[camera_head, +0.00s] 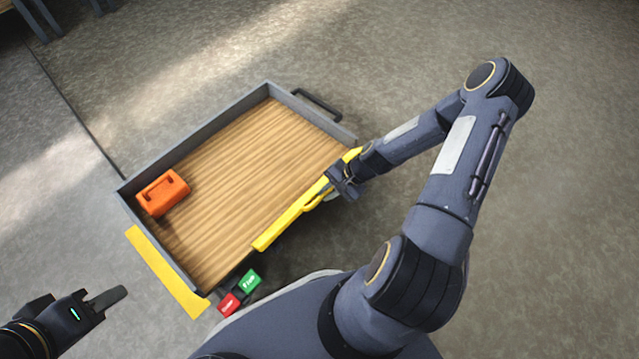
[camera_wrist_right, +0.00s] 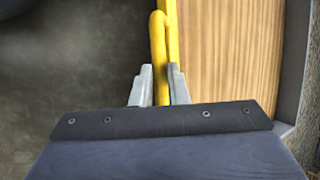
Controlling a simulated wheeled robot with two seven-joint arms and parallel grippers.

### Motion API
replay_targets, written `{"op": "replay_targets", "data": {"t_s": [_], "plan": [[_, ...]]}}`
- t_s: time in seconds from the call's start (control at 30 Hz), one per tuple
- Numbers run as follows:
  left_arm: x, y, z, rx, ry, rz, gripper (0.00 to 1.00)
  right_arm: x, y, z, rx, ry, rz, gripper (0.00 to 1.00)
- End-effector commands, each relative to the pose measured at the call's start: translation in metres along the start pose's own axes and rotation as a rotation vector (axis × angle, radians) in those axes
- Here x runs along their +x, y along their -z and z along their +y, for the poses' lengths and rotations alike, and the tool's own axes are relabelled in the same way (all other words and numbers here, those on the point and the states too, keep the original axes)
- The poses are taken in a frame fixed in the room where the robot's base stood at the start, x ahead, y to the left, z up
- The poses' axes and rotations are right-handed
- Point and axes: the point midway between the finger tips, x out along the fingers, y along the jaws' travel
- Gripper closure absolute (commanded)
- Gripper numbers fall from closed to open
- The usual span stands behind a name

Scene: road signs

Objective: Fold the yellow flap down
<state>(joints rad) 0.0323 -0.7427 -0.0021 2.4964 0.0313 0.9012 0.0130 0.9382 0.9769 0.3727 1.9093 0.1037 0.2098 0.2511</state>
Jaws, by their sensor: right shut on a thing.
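The yellow flap (camera_head: 290,221) shows as a narrow bar along the right-hand edge of a wood-floored tray (camera_head: 250,150). A yellow rod handle (camera_wrist_right: 157,40) runs along it. My right gripper (camera_head: 343,186) is at the far part of the flap. In the right wrist view its two grey fingers (camera_wrist_right: 160,88) are shut on the handle, one on each side. My left gripper (camera_head: 108,300) is at the lower left, apart from the tray. Its finger opening cannot be made out.
An orange box (camera_head: 163,192) sits in the tray's left corner. Grey walls border the tray, with a dark handle (camera_head: 318,105) at the back. A yellow strip (camera_head: 166,272) lies along the lower left side. Green (camera_head: 250,281) and red (camera_head: 230,303) blocks are at the near corner. Open floor surrounds it.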

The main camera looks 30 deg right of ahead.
Motion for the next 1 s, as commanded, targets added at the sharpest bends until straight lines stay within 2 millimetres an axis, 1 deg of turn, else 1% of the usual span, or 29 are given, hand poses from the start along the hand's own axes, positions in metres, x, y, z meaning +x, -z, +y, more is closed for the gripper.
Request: {"op": "replay_targets", "data": {"t_s": [0.03,0.1,0.4,0.7,1.0], "plan": [[0.003,-0.001,-0.001,0.000,0.000,0.000,0.64,0.002,0.001,0.010,0.004,-0.002,-0.001,1.00],[0.005,-0.003,-0.002,0.000,0.000,0.000,0.64,0.004,0.002,0.019,0.004,-0.002,-0.001,1.00],[0.014,-0.007,-0.006,0.000,0.000,0.000,0.64,0.014,0.006,0.050,0.003,-0.002,-0.001,1.00],[0.019,-0.010,-0.009,0.000,0.000,0.000,0.64,0.022,0.009,0.068,0.006,-0.006,-0.001,1.00],[0.021,-0.011,-0.010,0.000,0.000,0.000,0.64,0.025,0.008,0.074,0.004,-0.007,-0.005,1.00]]}}
